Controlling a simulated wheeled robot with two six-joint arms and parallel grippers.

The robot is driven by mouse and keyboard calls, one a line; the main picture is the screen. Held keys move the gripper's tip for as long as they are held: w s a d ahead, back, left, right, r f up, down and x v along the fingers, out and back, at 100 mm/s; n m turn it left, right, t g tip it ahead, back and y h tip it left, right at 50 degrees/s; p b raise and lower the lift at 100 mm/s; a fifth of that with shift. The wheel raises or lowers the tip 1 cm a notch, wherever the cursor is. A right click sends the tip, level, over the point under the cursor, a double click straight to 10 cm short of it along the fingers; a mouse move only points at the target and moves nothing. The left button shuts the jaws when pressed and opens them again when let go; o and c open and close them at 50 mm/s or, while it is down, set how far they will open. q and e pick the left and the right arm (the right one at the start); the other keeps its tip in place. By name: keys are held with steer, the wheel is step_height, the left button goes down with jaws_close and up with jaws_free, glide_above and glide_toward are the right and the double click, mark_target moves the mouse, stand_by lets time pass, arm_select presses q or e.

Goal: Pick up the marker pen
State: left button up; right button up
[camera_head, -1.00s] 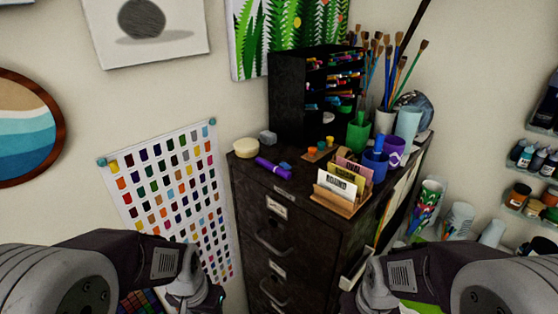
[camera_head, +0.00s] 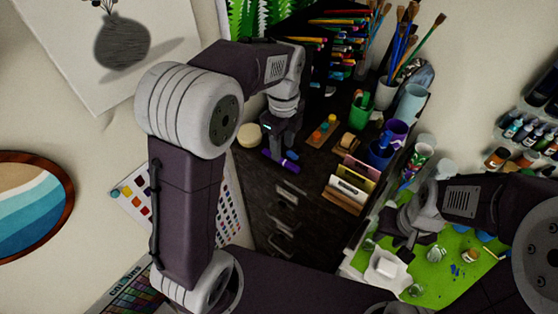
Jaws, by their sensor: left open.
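The purple marker pen (camera_head: 291,166) lies on top of the dark filing cabinet, near its front left edge. My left gripper (camera_head: 280,151) points down right at the pen, and its fingers hide the pen's middle. The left gripper is open. I cannot tell whether its fingers touch the pen or only straddle it. My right gripper (camera_head: 388,243) is at the lower right, beside the cabinet and over the green surface, far from the pen. Its fingers are dark and small, so their opening is unclear.
The dark cabinet (camera_head: 270,205) also holds a green cup (camera_head: 360,114), a purple cup (camera_head: 396,132), a blue cup (camera_head: 380,155) and a card holder (camera_head: 345,200). A green mat (camera_head: 455,275) lies at the lower right.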

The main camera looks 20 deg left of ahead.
mark_target(282, 159)
arm_select(q)
steer(key=shift+w+a+f, duration=0.1)
steer(key=shift+w+f, duration=0.1)
steer(key=shift+f, duration=0.25)
steer(key=shift+w+a+f, duration=0.1)
steer(key=shift+w+f, duration=0.05)
steer(key=shift+f, duration=0.25)
steer(key=shift+w+a, duration=0.15)
steer(key=shift+w, duration=0.2)
steer(key=f+b, duration=0.5)
steer(key=shift+s+d, duration=0.2)
steer(key=shift+r, duration=0.15)
steer(key=shift+w, duration=0.2)
steer(key=shift+c, duration=0.3)
steer(key=shift+w+a, duration=0.1)
steer(key=shift+a, duration=0.05)
jaws_close()
arm_select(e)
step_height(282, 159, down, 6)
steer(key=shift+w+a, duration=0.25)
steer(key=shift+w, duration=0.15)
